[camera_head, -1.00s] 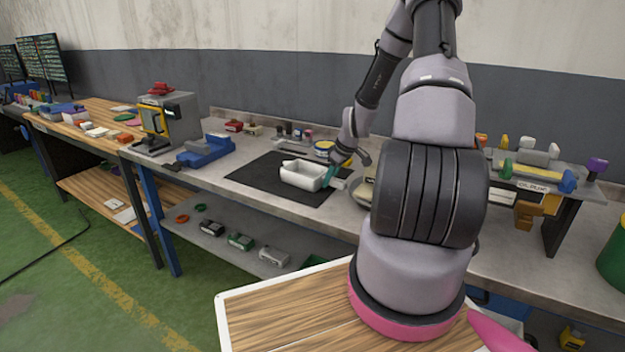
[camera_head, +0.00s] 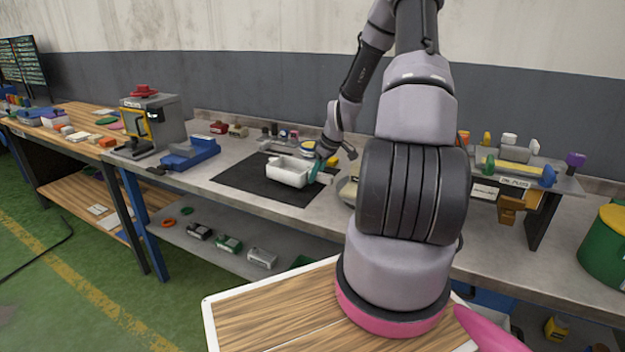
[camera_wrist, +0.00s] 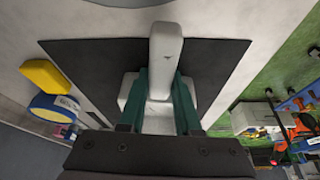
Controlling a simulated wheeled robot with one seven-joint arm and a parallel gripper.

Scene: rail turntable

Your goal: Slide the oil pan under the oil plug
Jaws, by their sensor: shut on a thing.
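A white tray-like vessel (camera_head: 289,171), which I take for the oil pan, rests on a black mat on the bench. My gripper (camera_head: 320,166) is at its right end. In the wrist view, the teal fingers of my gripper (camera_wrist: 160,90) are shut on the vessel's pale upright bar, like a handle (camera_wrist: 166,50); its wider white body (camera_wrist: 128,92) shows behind the fingers. To the right, a rack (camera_head: 540,185) carries a label reading OIL PLUG. A bronze-coloured part (camera_head: 510,207) hangs below that label; I cannot tell if it is the plug.
The black mat (camera_head: 240,178) has bare space left of the vessel. A pale round dish (camera_head: 349,192) is partly hidden behind my arm, between mat and rack. A green drum (camera_head: 606,250) stands at far right.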

